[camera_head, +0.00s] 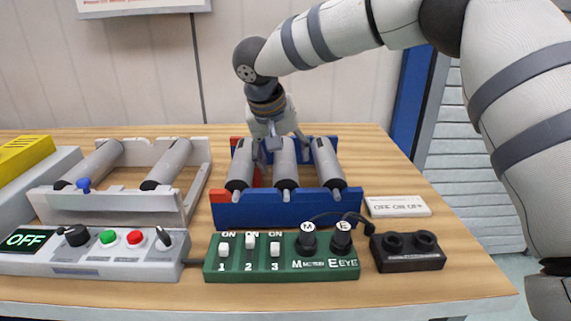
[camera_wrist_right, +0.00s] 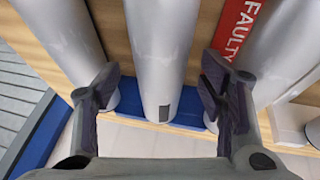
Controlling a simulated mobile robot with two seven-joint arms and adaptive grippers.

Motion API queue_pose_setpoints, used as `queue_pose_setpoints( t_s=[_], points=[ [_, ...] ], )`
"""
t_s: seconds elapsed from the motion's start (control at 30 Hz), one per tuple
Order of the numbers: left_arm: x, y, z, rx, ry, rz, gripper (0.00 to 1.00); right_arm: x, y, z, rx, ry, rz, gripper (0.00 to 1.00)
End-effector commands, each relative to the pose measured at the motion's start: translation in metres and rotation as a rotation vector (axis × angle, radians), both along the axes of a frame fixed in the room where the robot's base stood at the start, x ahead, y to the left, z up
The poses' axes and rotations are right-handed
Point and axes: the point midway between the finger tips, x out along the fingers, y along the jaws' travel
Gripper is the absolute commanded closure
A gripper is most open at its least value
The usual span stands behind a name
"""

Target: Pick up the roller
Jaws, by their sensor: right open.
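Three grey rollers lie side by side in a blue rack (camera_head: 290,209) with a red left end. They are the left roller (camera_head: 241,165), the middle roller (camera_head: 285,165) and the right roller (camera_head: 327,163). My right gripper (camera_head: 279,145) is over the far part of the rack and points down. In the wrist view the open fingers (camera_wrist_right: 163,88) stand on either side of the middle roller (camera_wrist_right: 162,50). I cannot tell whether they touch it. The gripper hides part of the rollers' far ends. My left gripper is out of view.
A grey frame (camera_head: 112,201) at left holds two rollers. In front are a control panel (camera_head: 100,262) reading OFF and a green switch box (camera_head: 282,270). A dark socket block (camera_head: 407,262) and a white label (camera_head: 397,206) lie right. A red FAULTY label (camera_wrist_right: 236,25) shows beside the rollers.

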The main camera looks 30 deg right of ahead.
Motion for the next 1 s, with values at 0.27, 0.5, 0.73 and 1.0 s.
queue_pose_setpoints(
  t_s=[0.27, 0.5, 0.73, 1.0],
  points=[
    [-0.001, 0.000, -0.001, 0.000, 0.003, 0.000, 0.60, 0.004, -0.005, -0.014, 0.000, -0.001, 0.001, 0.36],
    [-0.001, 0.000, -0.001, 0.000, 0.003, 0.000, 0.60, 0.004, -0.005, -0.014, 0.000, -0.002, 0.001, 0.77],
    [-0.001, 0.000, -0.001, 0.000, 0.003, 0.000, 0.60, 0.004, -0.005, -0.013, -0.001, -0.003, 0.001, 1.00],
    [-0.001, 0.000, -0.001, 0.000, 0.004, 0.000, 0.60, 0.005, -0.005, 0.002, 0.000, -0.006, 0.000, 1.00]
  ],
)
